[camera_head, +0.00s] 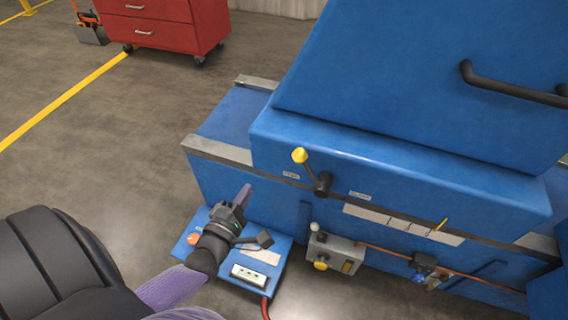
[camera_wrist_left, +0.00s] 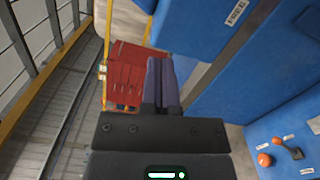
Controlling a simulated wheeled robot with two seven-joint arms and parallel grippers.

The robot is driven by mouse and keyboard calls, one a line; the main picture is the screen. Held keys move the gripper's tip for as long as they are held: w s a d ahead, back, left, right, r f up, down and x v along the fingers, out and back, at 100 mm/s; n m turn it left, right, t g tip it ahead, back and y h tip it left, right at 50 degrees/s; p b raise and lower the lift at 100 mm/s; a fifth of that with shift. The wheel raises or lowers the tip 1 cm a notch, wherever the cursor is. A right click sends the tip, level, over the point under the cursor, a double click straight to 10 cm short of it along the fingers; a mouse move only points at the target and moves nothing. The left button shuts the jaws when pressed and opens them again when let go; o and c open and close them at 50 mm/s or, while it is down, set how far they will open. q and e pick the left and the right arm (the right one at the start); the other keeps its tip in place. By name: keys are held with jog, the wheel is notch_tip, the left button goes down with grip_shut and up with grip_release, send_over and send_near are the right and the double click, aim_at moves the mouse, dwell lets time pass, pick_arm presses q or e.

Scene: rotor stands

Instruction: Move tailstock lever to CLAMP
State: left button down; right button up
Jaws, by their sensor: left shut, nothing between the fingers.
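The tailstock lever (camera_head: 313,171) is a black arm with a yellow knob on the front of the blue machine (camera_head: 400,175). It tilts up and left from its black hub, toward the left of two small labels. The label reading FREE (camera_wrist_left: 236,12) shows in the left wrist view; the right label (camera_head: 360,195) is too small to read. My left gripper (camera_head: 244,193) is shut and empty, left of and below the lever, apart from it. Its purple fingers (camera_wrist_left: 161,82) show together in the left wrist view, where the lever is not seen. My right gripper is not in view.
A blue control panel (camera_head: 215,268) with an orange button lies below my left gripper. A grey box (camera_head: 335,252) with a yellow knob and a small lever sits below the tailstock lever. A black handle (camera_head: 515,88) juts out upper right. A red cabinet (camera_head: 160,22) stands behind.

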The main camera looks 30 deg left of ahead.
pick_arm(q)
jog(key=w+d+b, duration=0.1)
jog(key=w+b, duration=0.1)
jog(key=w, duration=0.9)
jog(key=shift+w+d+r+b, duration=0.25)
jog(key=shift+d+r+b, duration=0.15)
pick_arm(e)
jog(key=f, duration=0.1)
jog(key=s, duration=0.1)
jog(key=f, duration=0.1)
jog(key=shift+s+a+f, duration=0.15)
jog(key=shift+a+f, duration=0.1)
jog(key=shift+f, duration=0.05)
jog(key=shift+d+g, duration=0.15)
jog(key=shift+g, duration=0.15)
pick_arm(q)
jog(key=shift+r, duration=0.1)
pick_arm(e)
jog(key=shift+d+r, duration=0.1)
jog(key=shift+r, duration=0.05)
